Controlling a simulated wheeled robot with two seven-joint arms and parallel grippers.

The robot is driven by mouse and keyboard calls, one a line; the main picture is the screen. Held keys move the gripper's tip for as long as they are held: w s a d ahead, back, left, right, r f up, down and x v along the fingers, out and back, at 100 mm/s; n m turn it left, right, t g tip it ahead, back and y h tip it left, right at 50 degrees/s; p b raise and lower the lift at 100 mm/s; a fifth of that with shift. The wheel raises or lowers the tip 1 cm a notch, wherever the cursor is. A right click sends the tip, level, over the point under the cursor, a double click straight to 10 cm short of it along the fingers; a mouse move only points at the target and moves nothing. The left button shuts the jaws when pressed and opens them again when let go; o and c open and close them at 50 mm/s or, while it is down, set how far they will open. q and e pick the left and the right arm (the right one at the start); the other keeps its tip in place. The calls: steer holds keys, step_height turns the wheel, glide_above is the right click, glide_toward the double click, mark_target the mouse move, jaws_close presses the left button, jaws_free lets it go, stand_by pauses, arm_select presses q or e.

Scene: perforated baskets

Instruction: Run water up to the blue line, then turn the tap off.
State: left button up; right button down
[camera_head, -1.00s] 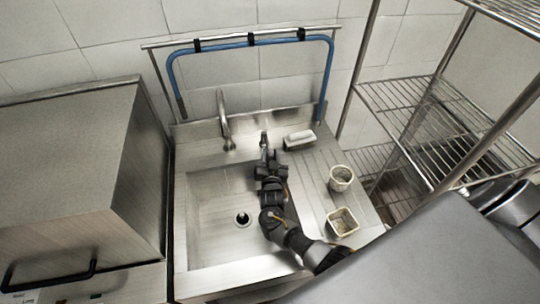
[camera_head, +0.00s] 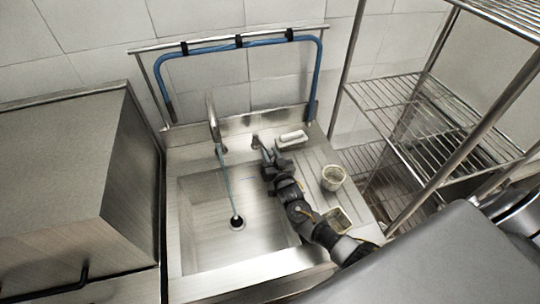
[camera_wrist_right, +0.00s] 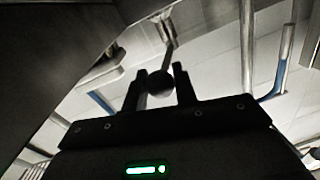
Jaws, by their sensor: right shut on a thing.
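The steel tap's spout (camera_head: 212,118) arches over the back of the sink (camera_head: 205,250). A thin water stream (camera_head: 226,178) falls from it toward the dark round drain (camera_head: 237,222). A faint blue line (camera_head: 248,179) seems to show on the basin's back wall. My right gripper (camera_head: 267,157) is at the tap lever (camera_head: 256,143), right of the spout. In the right wrist view, its fingers (camera_wrist_right: 160,84) are shut on the lever's dark round knob (camera_wrist_right: 159,83). No clear water level shows in the basin. My left gripper is not in view.
A white soap-like block (camera_head: 291,138) lies behind the drainboard. A round cup (camera_head: 333,178) and a square container (camera_head: 339,220) stand on the drainboard beside my right arm. A wire shelf (camera_head: 385,92) is at the right, and a blue hose (camera_head: 215,47) hangs behind.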

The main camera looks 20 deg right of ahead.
steer(key=shift+a, duration=0.1)
steer(key=c, duration=1.1)
jaws_free()
steer(key=shift+c, duration=0.2)
steer(key=shift+s+f, duration=0.1)
steer(key=shift+s, duration=0.3)
steer(key=s+a+b, duration=0.1)
steer(key=s+b, duration=0.1)
steer(key=s, duration=0.8)
